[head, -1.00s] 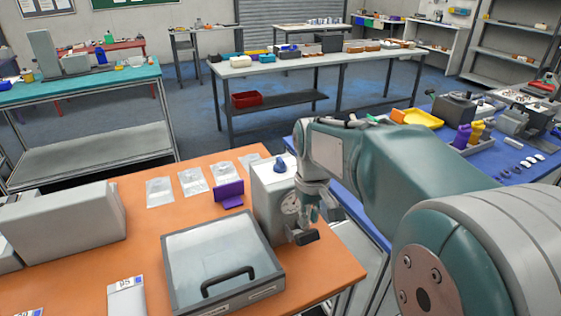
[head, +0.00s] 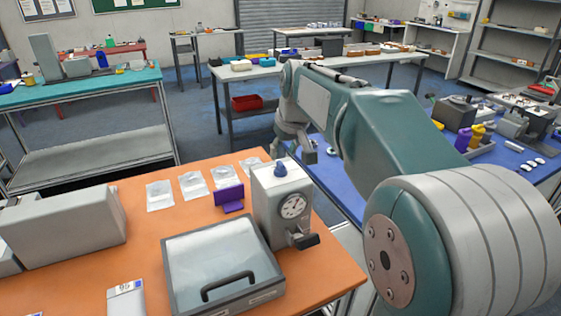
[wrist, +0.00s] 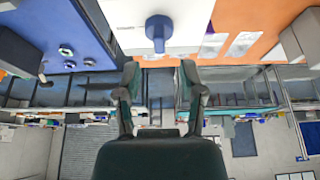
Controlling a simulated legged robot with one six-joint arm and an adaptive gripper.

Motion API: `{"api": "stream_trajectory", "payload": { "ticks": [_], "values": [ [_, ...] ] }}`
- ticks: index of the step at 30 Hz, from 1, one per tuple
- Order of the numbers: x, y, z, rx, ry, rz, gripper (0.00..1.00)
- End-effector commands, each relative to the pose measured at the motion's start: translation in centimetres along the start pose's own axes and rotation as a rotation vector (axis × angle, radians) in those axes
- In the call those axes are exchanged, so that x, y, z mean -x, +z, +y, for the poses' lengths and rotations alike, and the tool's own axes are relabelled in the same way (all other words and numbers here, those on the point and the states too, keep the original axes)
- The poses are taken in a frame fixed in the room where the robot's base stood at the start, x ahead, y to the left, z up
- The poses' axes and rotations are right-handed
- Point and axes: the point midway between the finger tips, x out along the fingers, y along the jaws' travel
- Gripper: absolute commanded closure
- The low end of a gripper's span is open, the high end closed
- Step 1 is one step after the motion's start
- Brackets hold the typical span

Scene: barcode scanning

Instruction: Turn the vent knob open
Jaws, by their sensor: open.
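The blue knob (head: 280,168) sits on top of a white box (head: 270,215) with a round dial on its front and a dark handle at its lower right. In the wrist view the blue knob (wrist: 158,30) is at the top middle, with a bar-shaped grip, beyond my fingertips. My gripper (wrist: 160,72) is open and empty, its two fingers apart and clear of the knob. In the head view my gripper (head: 308,150) is behind and right of the box, partly hidden by its own links.
On the orange table (head: 150,240), a lidded case (head: 222,265) stands left of the box. A purple stand (head: 230,198) and several clear bags lie behind it. The blue table (head: 345,195) to the right holds small parts.

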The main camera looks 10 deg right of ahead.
Motion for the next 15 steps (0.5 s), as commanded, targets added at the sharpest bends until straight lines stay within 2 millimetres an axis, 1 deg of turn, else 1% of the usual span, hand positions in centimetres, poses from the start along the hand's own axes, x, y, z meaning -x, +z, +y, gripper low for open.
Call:
{"api": "stream_trajectory", "payload": {
  "ticks": [1,6,10,15],
  "values": [
    [-1.1,0.0,0.0,0.000,-0.001,-0.003,0.49],
    [-3.5,0.0,0.0,0.000,0.000,-0.001,0.49],
    [-4.4,0.0,0.0,0.000,0.000,-0.001,0.49],
    [-4.6,0.0,0.0,0.000,0.000,0.001,0.49]
  ]
}}
